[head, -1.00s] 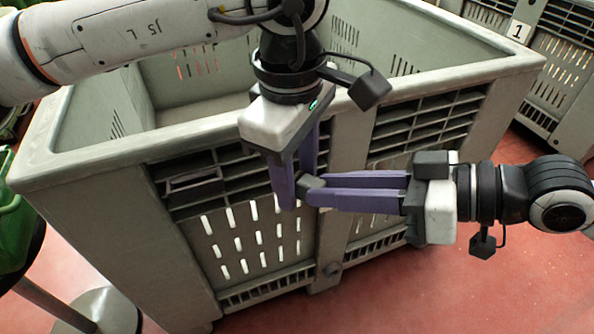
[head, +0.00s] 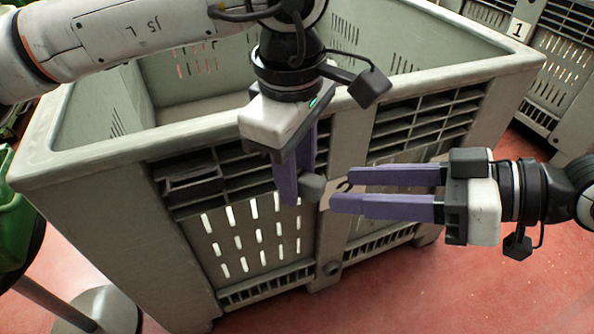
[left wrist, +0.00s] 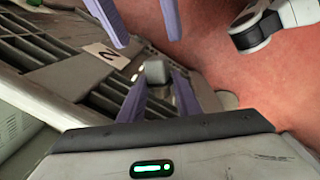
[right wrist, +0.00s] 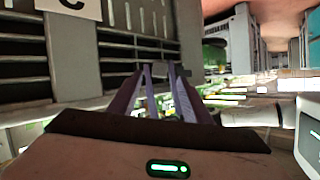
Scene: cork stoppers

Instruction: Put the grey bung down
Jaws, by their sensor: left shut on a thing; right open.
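The grey bung (head: 312,187) is a small, dull grey block in front of the big crate's near wall. My left gripper (head: 299,190) points down and is shut on it, holding it in the air at the fingertips. The left wrist view also shows the bung (left wrist: 155,72) between the purple fingers. My right gripper (head: 338,196) comes in from the right, open and empty, its fingertips a short gap to the right of the bung. Its purple fingers also show at the top of the left wrist view (left wrist: 140,25).
A large grey-green slatted crate (head: 110,165) stands right behind both grippers. Another crate (head: 560,75), labelled 1, stands at the back right. A green container (head: 12,215) and a round metal base (head: 105,308) are at the left. Red floor (head: 440,290) is clear at the lower right.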

